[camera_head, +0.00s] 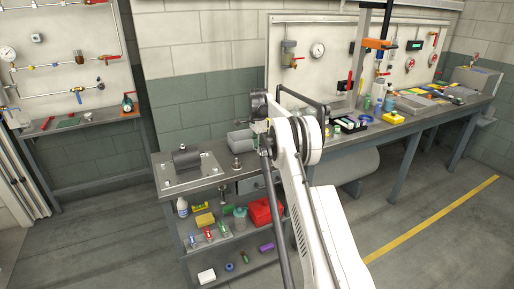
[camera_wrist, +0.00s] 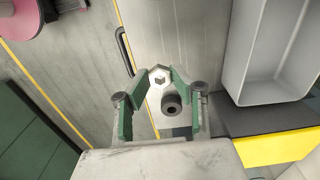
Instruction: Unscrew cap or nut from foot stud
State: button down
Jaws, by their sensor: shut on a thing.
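In the head view my arm reaches over the bench, and the fingers and nut are too small to make out. A small metal stud-like fitting (camera_head: 236,165) stands on the bench, left of my arm.
A dark cylindrical unit on a metal plate (camera_head: 201,178) sits at the bench's left end. Shelves below hold bottles and a red box (camera_head: 262,211). A grey bin (camera_wrist: 268,50) is at right in the wrist view.

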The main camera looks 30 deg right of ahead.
aim_at(258, 163)
jog(key=shift+f+b, duration=1.55)
jog(key=shift+f, duration=0.95)
jog(key=shift+f, duration=0.1)
jog(key=shift+f+b, duration=0.55)
jog(key=shift+f, duration=0.1)
jog(key=shift+f, duration=0.25)
jog(key=c, duration=1.4)
grip_release()
notch_tip(258, 163, up, 12)
